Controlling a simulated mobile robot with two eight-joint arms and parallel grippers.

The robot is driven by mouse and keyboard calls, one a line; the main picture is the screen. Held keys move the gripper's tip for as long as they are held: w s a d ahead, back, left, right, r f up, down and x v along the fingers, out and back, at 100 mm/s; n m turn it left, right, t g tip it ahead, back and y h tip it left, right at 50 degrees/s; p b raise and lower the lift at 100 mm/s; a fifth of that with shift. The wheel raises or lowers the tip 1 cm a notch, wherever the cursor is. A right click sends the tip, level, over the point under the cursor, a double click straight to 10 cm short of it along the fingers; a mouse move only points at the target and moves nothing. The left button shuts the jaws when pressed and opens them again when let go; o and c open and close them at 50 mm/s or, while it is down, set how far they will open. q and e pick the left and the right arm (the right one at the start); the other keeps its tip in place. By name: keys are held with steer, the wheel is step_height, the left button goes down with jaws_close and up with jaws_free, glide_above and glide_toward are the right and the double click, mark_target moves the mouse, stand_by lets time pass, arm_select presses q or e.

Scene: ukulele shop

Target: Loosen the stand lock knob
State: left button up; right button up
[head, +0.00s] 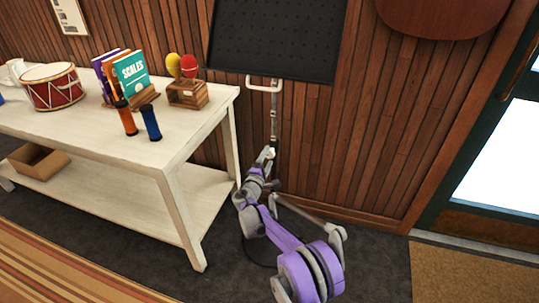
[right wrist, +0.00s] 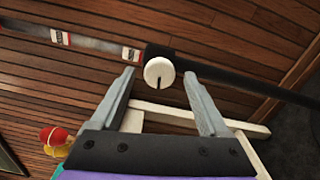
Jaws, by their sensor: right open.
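The music stand has a wide black desk (head: 275,38) on a thin upright pole (head: 274,125) beside the white table. In the right wrist view, the round white lock knob (right wrist: 159,71) with a dark line on its face sits at the end of the stand's black tube (right wrist: 235,85). A thinner metallic tube (right wrist: 90,45) with red-and-white bands comes out of it. My right gripper (head: 269,157) is open at the pole. In the wrist view its fingertips (right wrist: 160,74) are on either side of the knob, with visible gaps. My left gripper is not in view.
The white table (head: 85,130) stands close on the left, holding a red drum (head: 53,90), books (head: 132,72), maracas in a wooden box (head: 187,95) and two shakers. A wood-panelled wall (head: 350,130) is behind the stand, with a door on the right.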

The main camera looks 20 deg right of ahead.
steer(key=v, duration=0.8)
steer(key=shift+p, duration=0.45)
